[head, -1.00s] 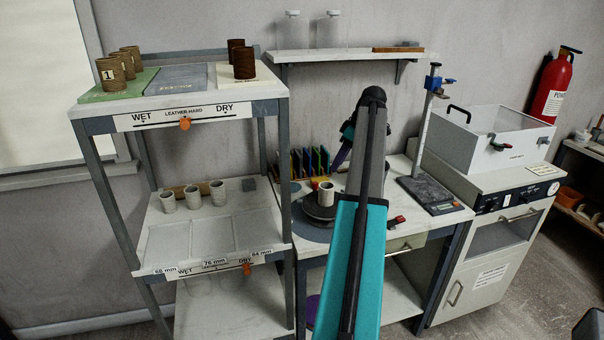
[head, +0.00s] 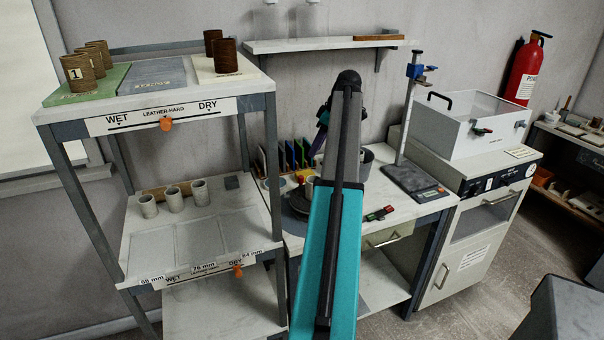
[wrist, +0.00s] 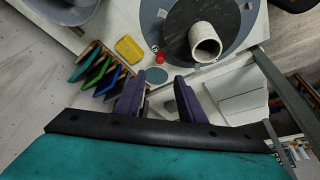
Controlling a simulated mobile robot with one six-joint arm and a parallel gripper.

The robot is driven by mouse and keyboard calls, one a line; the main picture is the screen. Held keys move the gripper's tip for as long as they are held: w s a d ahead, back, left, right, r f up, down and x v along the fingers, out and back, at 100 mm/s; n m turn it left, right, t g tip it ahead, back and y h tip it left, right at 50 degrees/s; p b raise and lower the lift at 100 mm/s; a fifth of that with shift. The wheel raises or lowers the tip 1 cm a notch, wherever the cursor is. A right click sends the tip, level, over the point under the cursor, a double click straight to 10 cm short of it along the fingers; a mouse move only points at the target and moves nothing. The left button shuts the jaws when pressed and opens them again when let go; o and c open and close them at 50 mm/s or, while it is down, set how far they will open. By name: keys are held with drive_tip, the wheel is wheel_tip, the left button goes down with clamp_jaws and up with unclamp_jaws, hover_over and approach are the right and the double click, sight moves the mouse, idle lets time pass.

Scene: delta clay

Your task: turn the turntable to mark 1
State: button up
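The turntable (wrist: 175,38) is a dark round disc on a wider grey base ring (wrist: 235,42) in the wrist view. A pale cylinder (wrist: 205,44), hollow at its end, stands on the disc. A small red knob-like piece (wrist: 159,57) is at the ring's near left edge. No mark number is readable. In the head view my arm hides most of the turntable (head: 298,204). My gripper (wrist: 160,80) has its purple fingers apart with nothing between them. In the wrist view it appears below the turntable, with no visible contact. In the head view it is mostly behind my arm.
A rack of coloured cards (wrist: 98,75) and a yellow block (wrist: 129,48) are near the turntable. A shelf unit with cups (head: 172,198) stands left, a scale with a blue-clamped post (head: 418,182) right. A wall shelf (head: 330,45) is above; dark bulk (head: 565,310) is lower right.

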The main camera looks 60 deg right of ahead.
sight(301, 176)
drive_tip(key=p+x, duration=0.2)
drive_tip(key=x, duration=1.1)
drive_tip(key=shift+s+f+p, duration=0.1)
drive_tip(key=shift+f+p, duration=0.1)
drive_tip(key=shift+p, duration=0.15)
clamp_jaws()
drive_tip(key=shift+d, duration=0.2)
drive_tip(key=shift+a, duration=0.2)
